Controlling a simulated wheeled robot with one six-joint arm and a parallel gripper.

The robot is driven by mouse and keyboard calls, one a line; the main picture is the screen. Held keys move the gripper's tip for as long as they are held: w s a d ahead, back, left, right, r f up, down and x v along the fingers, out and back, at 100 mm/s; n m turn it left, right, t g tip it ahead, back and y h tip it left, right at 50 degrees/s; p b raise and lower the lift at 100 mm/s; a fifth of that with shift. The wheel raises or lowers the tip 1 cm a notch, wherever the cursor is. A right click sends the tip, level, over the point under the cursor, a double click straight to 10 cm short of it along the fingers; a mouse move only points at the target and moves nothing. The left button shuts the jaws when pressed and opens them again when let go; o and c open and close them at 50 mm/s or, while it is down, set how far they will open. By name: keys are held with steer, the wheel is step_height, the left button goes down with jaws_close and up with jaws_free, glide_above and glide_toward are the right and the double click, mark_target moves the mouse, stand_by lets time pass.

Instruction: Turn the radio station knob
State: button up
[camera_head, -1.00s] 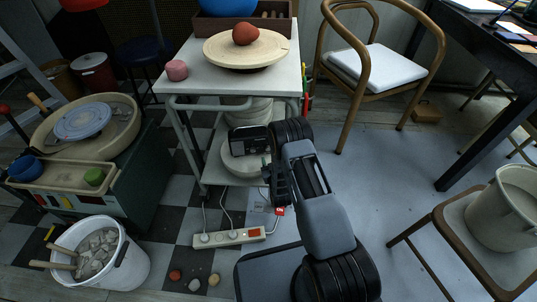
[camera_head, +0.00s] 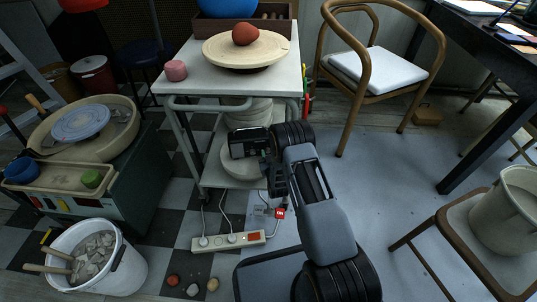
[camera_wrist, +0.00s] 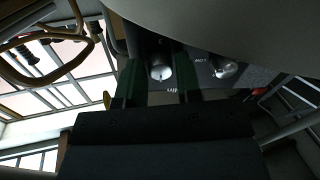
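A small dark radio (camera_head: 246,142) stands on the lower shelf of the white-topped trolley in the head view, partly covered by my arm. In the wrist view its panel (camera_wrist: 198,70) shows a silver knob (camera_wrist: 160,73) and a second silver knob (camera_wrist: 223,68) to the right. I cannot tell from the labels which one is the station knob. My gripper (camera_head: 268,165) is at the radio's right front. In the wrist view my gripper (camera_wrist: 159,82) has its two green fingers apart, one on each side of the left knob, with gaps visible. Contact is not clear.
The trolley top (camera_head: 185,85) overhangs the radio, and a round plaster slab (camera_head: 232,169) lies on the shelf beneath it. A power strip (camera_head: 228,241) with cables lies on the floor in front. A wooden chair (camera_head: 375,60) stands at the right.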

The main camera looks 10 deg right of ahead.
steer(key=c, duration=0.5)
steer(key=shift+m, duration=0.3)
